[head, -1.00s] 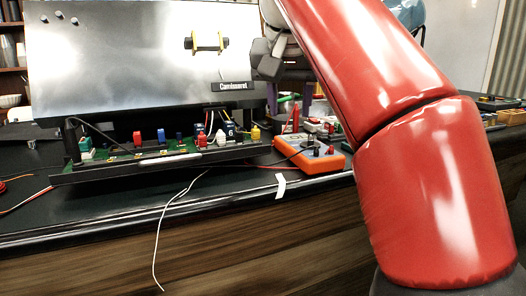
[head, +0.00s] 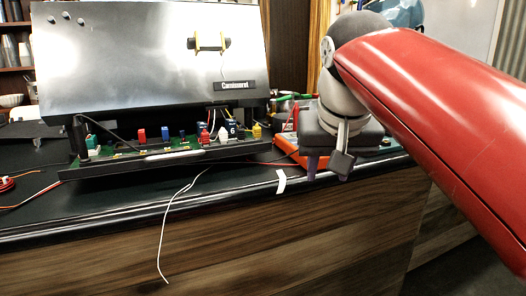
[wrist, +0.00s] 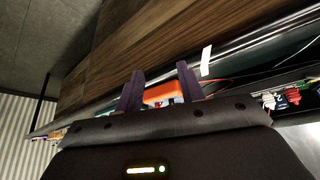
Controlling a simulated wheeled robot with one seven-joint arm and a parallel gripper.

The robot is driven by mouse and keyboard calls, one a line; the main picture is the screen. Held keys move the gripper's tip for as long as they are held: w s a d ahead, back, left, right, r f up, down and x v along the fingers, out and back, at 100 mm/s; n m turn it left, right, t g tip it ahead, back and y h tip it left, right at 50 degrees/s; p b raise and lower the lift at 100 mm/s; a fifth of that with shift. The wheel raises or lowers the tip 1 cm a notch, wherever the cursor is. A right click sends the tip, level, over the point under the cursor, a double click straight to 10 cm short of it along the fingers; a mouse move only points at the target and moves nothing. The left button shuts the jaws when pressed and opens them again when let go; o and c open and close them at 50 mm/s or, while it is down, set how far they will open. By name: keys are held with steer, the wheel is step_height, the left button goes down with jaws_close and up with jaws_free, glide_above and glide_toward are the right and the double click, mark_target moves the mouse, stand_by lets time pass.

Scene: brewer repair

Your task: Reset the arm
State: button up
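My gripper (head: 325,170) hangs in front of the right part of the counter in the head view, fingers pointing down. In the wrist view its two purple fingers (wrist: 160,92) stand apart with nothing held between them. My red arm reaches in from the right. The opened brewer (head: 150,60) stands on the counter at the left, its shiny metal panel upright and a green circuit board with coloured connectors below it.
An orange meter (head: 287,144) lies on the counter, partly hidden behind my gripper; it also shows in the wrist view (wrist: 160,94). A loose white wire (head: 165,225) hangs over the dark counter's (head: 130,203) front edge. A white tape strip (head: 281,181) sticks at that edge. Open floor lies at the lower right.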

steer(key=s+d+f, duration=0.2)
steer(key=s+f, duration=0.5)
steer(key=f, duration=0.5)
steer(key=s+d+f, duration=0.2)
steer(key=s+f, duration=0.5)
steer(key=f, duration=0.5)
steer(key=shift+d+f, duration=0.35)
steer(key=shift+f, duration=0.05)
